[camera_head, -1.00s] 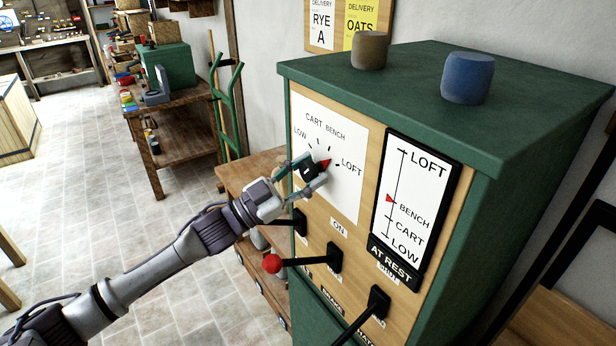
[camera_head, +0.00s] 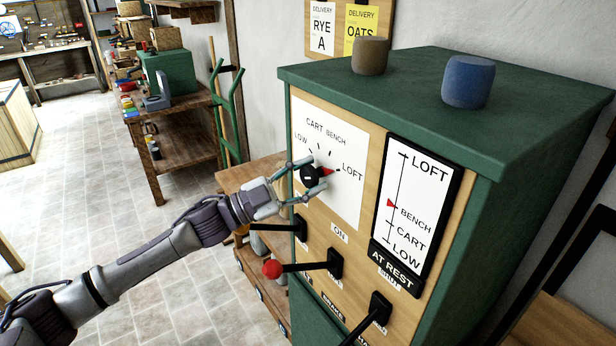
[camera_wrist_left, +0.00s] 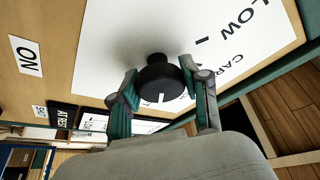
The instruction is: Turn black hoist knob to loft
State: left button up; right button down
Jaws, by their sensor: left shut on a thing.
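The black hoist knob (camera_head: 310,174) sits on a white dial plate (camera_head: 345,196) marked LOW, CART, BENCH and LOFT. Its red pointer (camera_head: 327,171) is turned to the right, at or very near the LOFT tick. My left gripper (camera_head: 305,176) is shut on the knob, one finger above and one below it. In the left wrist view the round knob (camera_wrist_left: 158,77) shows between the two fingertips, with a white line on its side. My right gripper is out of view.
A gauge (camera_head: 416,210) right of the dial has its red marker at BENCH and a plate reading AT REST. Below are a red-ball lever (camera_head: 272,269) and black levers (camera_head: 277,227). Two round blocks, brown (camera_head: 369,55) and blue (camera_head: 467,81), stand on the green cabinet top (camera_head: 420,84).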

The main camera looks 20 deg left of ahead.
pick_arm(q)
jog(key=o, duration=1.1)
jog(key=shift+o, duration=0.2)
jog(key=v, duration=1.2)
